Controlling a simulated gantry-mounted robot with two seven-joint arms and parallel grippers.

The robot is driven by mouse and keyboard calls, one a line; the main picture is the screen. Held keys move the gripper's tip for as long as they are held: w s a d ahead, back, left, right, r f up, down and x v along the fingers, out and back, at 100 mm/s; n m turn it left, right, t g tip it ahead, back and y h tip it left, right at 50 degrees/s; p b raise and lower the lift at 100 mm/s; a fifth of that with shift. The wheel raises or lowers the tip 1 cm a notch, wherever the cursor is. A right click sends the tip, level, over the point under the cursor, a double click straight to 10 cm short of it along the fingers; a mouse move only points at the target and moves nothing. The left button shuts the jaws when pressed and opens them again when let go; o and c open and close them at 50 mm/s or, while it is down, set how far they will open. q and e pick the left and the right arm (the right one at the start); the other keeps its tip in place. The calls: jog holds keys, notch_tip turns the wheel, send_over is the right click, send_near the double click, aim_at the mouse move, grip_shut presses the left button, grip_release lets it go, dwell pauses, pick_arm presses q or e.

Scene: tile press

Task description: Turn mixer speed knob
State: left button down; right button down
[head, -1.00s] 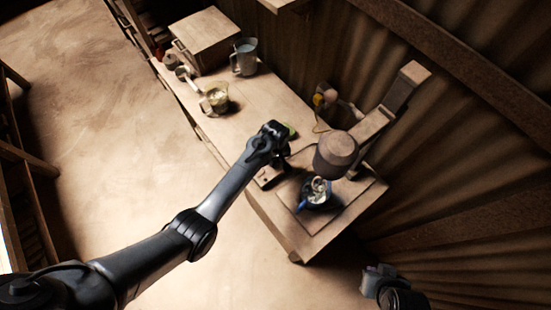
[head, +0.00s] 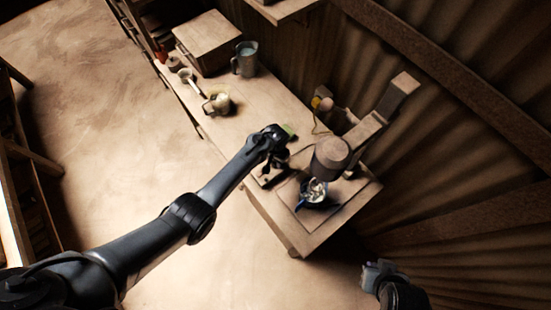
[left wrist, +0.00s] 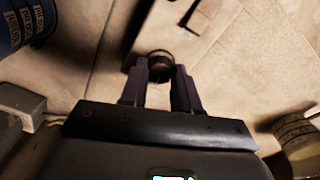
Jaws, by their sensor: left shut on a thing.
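The speed knob (left wrist: 160,58) is small, dark and round. In the left wrist view it stands on a pale box (left wrist: 185,45). My left gripper (left wrist: 162,74) is shut on the knob, with one finger on each side. In the head view my left gripper (head: 271,165) reaches down to the box beside the mixer, and the arm hides the knob. The mixer (head: 331,154) has a round head on an angled column, over a blue bowl (head: 314,196). My right gripper (head: 378,273) is at the bottom right, off the table; its jaws are unclear.
The wooden table (head: 250,105) also carries a wooden box (head: 208,42), a grey pitcher (head: 246,59), a pale cup (head: 218,103) and a green item (head: 289,131). A cable runs near the mixer. The corrugated wall is close behind it.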

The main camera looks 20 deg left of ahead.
pick_arm(q)
jog(key=shift+m, duration=1.2)
jog(key=c, duration=0.8)
grip_release()
jog(key=shift+r+p, duration=0.4)
jog(key=shift+r, duration=0.1)
jog(key=shift+r+p, duration=0.65)
jog(key=shift+r, duration=4.25)
